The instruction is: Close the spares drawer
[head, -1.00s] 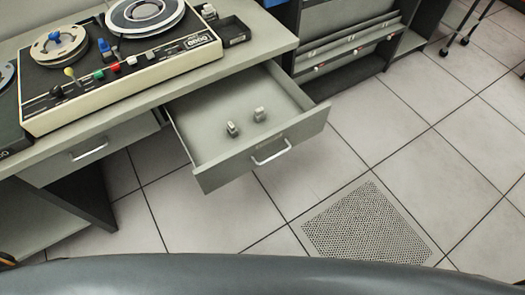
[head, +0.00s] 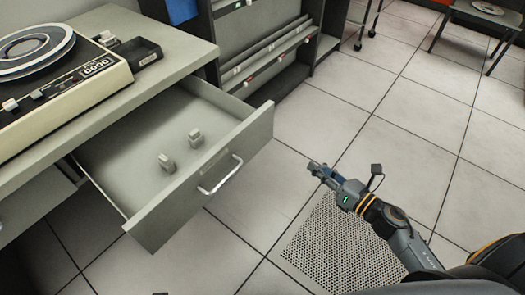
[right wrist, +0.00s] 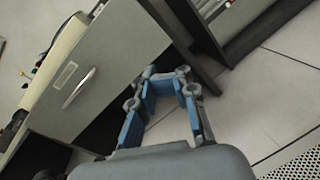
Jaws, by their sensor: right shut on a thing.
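The open drawer (head: 185,205) is pulled well out from under the desk. Its grey front has a silver bar handle (head: 220,175) and a label too small to read. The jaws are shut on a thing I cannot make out.
The desk (head: 185,45) carries a tape deck (head: 90,85) and a small black tray (head: 135,52). A dark rack (head: 270,45) stands behind the drawer. A perforated floor tile (head: 340,245) lies near my right arm. The floor before the drawer is clear.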

